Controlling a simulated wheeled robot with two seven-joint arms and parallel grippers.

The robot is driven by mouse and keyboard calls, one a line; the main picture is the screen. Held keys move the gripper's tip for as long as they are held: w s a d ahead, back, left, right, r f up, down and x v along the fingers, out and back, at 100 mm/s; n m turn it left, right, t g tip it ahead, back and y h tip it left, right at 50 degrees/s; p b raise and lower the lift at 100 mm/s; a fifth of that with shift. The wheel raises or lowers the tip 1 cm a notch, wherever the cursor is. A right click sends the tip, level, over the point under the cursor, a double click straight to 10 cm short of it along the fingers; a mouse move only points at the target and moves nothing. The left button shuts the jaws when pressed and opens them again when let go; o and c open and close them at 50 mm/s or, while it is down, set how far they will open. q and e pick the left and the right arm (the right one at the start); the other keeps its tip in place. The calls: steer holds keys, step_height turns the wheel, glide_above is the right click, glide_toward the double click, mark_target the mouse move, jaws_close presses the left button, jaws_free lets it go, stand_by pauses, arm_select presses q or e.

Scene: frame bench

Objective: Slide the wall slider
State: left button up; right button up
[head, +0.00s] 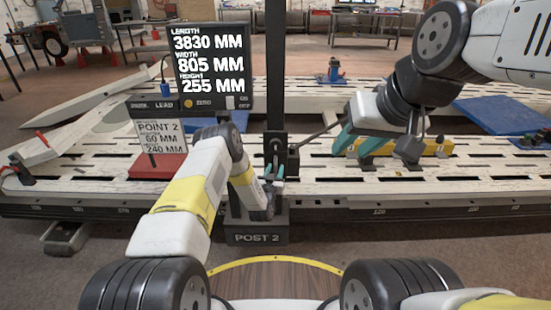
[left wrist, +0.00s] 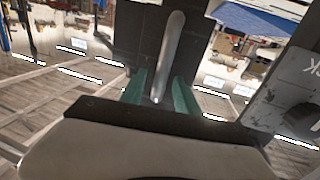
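A dark upright post (head: 275,70) labelled POST 2 stands at the bench, with a dark block (head: 292,160) on it near bench height. I cannot tell for certain which part is the wall slider. My left gripper (head: 274,172) is in front of the post's lower part, beside this block. In the left wrist view its two teal fingers (left wrist: 158,98) stand apart, with a pale upright bar (left wrist: 171,50) in line with the gap; contact is not visible.
A display (head: 208,62) with length, width and height readings stands left of the post. A yellow beam (head: 436,147) lies on the slotted bench (head: 330,187). A blue panel (head: 490,113) lies behind at right.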

arm_select(q)
steer(key=shift+w+d, duration=0.1)
steer(key=shift+w, duration=0.35)
jaws_close()
stand_by(1.1)
